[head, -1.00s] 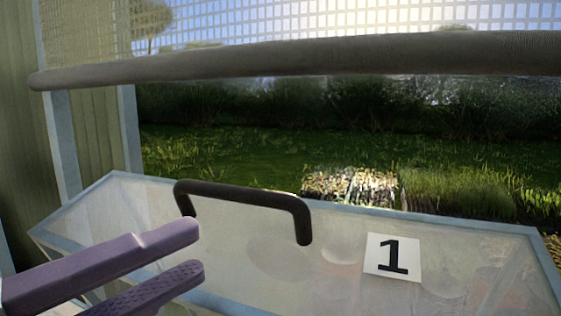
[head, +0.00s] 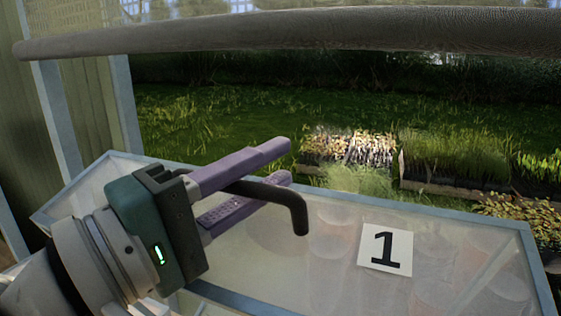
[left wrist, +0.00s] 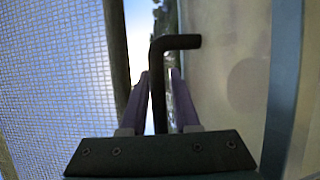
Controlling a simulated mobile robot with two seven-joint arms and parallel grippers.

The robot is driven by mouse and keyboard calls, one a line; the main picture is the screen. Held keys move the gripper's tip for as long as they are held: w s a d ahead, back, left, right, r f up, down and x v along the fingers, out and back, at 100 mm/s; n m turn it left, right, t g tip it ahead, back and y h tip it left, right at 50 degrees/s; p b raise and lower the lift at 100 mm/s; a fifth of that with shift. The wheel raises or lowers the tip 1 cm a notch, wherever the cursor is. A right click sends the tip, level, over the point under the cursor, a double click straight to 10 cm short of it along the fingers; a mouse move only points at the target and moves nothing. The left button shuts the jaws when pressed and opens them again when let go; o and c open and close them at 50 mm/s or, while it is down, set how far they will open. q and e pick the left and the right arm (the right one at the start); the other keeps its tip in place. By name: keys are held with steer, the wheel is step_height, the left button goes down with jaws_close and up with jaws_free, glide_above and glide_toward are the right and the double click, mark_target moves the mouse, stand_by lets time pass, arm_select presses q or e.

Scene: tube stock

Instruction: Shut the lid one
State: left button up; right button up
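The lid one is a clear, hazy panel in a pale blue frame (head: 370,205), with a white label "1" (head: 386,249) on it. A black bar handle (head: 300,215) stands on the panel. My left gripper (head: 287,163) has its purple fingers on either side of the handle bar, with a gap still showing between them. In the left wrist view the handle (left wrist: 157,85) runs between the fingers, nearer the left one. I cannot tell how far the lid stands open. My right gripper is not in view.
A thick grey bar (head: 300,32) crosses above the lid. Beyond the lid lie grass and plant trays (head: 455,160). A pale blue post (head: 125,110) stands at the left. Round shapes show faintly through the panel.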

arm_select(q)
steer(key=shift+c, duration=0.2)
jaws_close()
stand_by(1.2)
